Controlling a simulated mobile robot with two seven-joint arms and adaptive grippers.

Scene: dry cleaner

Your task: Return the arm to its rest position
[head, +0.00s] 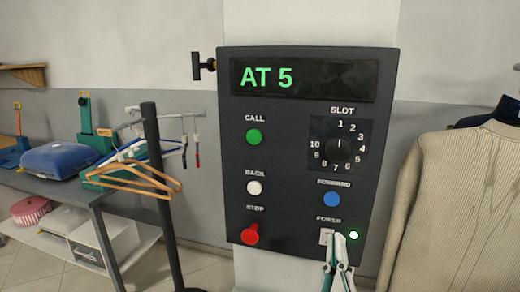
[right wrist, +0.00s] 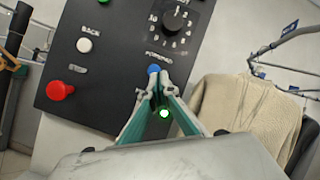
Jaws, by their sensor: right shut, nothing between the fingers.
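My right gripper (head: 338,238) is shut and empty at the lower right of the dark control panel (head: 285,200). In the head view its fingertips overlap the power switch (head: 326,236), left of the lit green lamp (head: 354,235). In the right wrist view the shut fingertips (right wrist: 159,78) appear just below the blue forward button (right wrist: 153,69). I cannot tell whether they touch the panel. The display (head: 300,79) reads "AT 5". My left gripper is not in view.
A beige knit sweater (head: 455,200) hangs close on the right. On the left are a dark post (head: 158,200) with wooden hangers (head: 135,182), and a grey table (head: 75,190) with a blue item (head: 62,160). The panel also has a red stop button (head: 250,234).

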